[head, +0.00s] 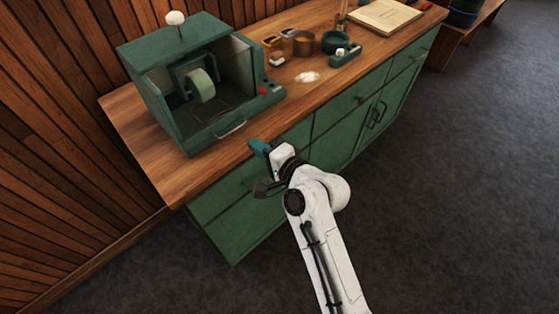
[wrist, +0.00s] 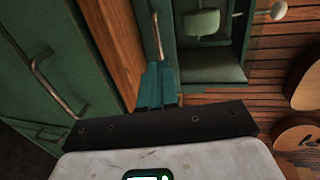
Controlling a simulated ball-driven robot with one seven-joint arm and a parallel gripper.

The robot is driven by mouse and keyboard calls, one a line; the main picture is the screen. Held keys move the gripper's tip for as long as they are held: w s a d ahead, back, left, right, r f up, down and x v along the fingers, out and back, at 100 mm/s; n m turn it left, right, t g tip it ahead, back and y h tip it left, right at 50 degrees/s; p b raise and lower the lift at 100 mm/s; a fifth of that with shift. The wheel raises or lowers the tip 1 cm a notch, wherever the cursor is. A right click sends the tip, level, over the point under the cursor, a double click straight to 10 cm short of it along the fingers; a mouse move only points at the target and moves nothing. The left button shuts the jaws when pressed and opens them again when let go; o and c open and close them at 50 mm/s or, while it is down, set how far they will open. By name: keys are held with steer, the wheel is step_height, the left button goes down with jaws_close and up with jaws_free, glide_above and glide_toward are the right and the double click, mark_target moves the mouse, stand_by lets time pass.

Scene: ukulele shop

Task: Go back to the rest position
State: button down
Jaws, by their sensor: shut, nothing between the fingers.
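My gripper (head: 258,147) is in front of the green cabinet's top edge, just off the wooden counter's front side in the head view. Its teal fingers are together and empty; they also show in the wrist view (wrist: 156,86). My white arm reaches up to it from the bottom of the head view. The gripper is near the front of the green open-fronted machine (head: 205,85) but looks apart from it. The exact gap to the counter edge cannot be told.
The wooden counter (head: 150,150) sits on a green cabinet (head: 330,125) with drawers and handles. Grey floor (head: 450,200) is clear at right.

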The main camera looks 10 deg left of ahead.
steer(key=v, duration=0.7)
steer(key=shift+b, duration=0.45)
steer(key=s+d+f+n+g+h, duration=0.3)
steer(key=s+d+f+h, duration=0.35)
steer(key=d, duration=0.65)
steer(key=s+d+f+n+g+h, duration=0.25)
steer(key=s+d+f, duration=0.45)
steer(key=s+d, duration=0.55)
steer(key=s+d+n+g+h, duration=0.1)
steer(key=s+d+g+h, duration=0.2)
steer(key=s+d, duration=0.5)
steer(key=s, duration=0.2)
steer(key=shift+s+d+h, duration=0.25)
steer(key=shift+s+h, duration=0.05)
